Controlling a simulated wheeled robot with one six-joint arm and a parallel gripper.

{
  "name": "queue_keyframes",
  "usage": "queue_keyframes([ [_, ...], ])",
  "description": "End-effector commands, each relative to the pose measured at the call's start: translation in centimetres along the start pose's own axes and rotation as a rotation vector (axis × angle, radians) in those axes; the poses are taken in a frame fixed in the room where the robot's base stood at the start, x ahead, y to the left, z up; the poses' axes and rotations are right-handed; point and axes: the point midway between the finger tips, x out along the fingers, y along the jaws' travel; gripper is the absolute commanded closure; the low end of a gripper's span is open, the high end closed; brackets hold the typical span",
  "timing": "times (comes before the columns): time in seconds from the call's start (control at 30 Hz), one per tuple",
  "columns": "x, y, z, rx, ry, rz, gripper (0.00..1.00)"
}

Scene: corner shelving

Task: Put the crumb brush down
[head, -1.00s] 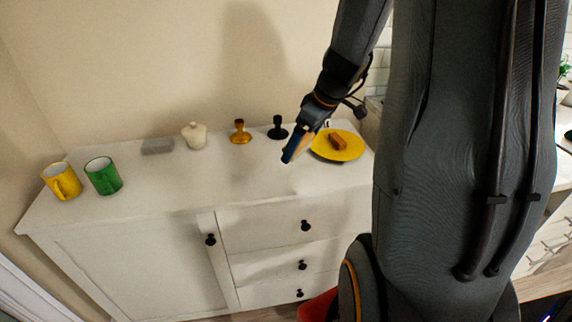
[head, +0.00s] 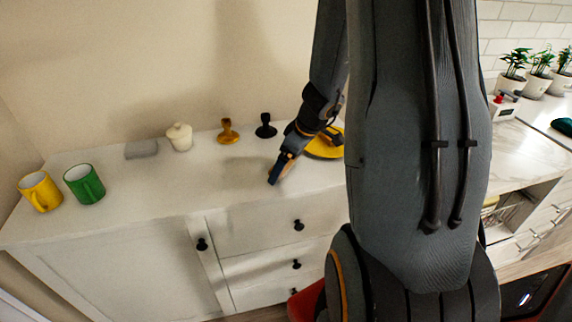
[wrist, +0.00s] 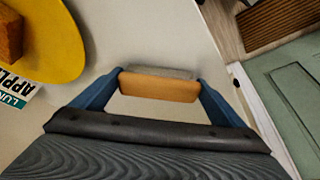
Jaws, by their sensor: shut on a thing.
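The crumb brush (wrist: 158,85) has an orange-brown wooden back and a grey strip along its far side. My gripper (wrist: 150,92) is shut on it, with a blue finger at each end in the wrist view. In the head view my gripper (head: 280,169) hangs over the right part of the white cabinet top (head: 200,188), near its front edge. Only a sliver of the brush (head: 289,171) shows there behind a finger. I cannot tell whether the brush touches the top.
A yellow plate (head: 322,150) with a brown block (wrist: 9,38) lies close by, partly hidden by my arm. Further left stand dark (head: 265,127) and amber (head: 228,132) stamp-like things, a white lidded jar (head: 180,137), a grey block (head: 141,149), green (head: 84,184) and yellow mugs (head: 40,191).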

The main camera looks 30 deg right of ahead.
Motion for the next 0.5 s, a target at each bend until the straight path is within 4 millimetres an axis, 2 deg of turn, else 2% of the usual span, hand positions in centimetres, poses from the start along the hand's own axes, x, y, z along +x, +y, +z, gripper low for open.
queue_keyframes([
  [0.5, 0.47, 0.04, 0.17, -0.001, 0.0, 0.001, 0.31],
])
